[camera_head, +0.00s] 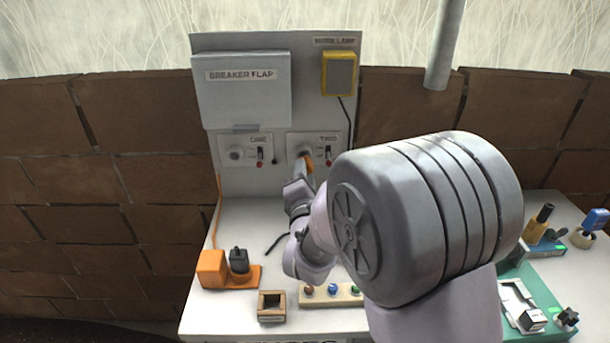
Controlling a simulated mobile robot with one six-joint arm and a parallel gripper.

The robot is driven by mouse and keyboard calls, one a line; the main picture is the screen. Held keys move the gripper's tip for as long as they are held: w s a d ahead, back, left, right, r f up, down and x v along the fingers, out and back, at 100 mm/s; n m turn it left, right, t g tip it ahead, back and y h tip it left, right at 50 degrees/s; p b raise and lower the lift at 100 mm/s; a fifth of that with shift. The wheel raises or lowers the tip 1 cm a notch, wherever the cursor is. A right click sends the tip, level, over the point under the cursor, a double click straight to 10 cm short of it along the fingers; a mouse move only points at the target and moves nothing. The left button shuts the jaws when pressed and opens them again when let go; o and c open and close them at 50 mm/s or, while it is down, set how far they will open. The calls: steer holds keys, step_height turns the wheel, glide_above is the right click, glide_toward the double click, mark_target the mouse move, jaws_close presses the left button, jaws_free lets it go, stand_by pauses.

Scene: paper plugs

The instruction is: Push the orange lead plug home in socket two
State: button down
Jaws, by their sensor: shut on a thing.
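The socket two panel (335,138), marked TWO, is on the upright grey board, with a red switch (328,161) at its right. An orange plug (309,164) shows at the socket's face, at the tip of my gripper (301,172). My gripper is shut on this plug and reaches up to the board from below. The fingers and arm hide most of the plug. I cannot tell how deep it sits in the socket. The socket one panel (259,139), to the left, has a round socket face (236,154) with no plug in it.
The breaker flap (245,95) and a yellow lamp (340,73) are above the sockets. On the bench stand an orange block (212,268) with a black plug (239,260), a wooden box (272,307) and a strip of coloured knobs (331,293). A green tray (548,275) lies right.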

steer(key=shift+w, duration=1)
steer(key=c, duration=1.1)
jaws_free()
steer(key=shift+o, duration=0.2)
steer(key=s, duration=0.5)
steer(key=shift+s+b, duration=0.25)
steer(key=shift+b, duration=0.15)
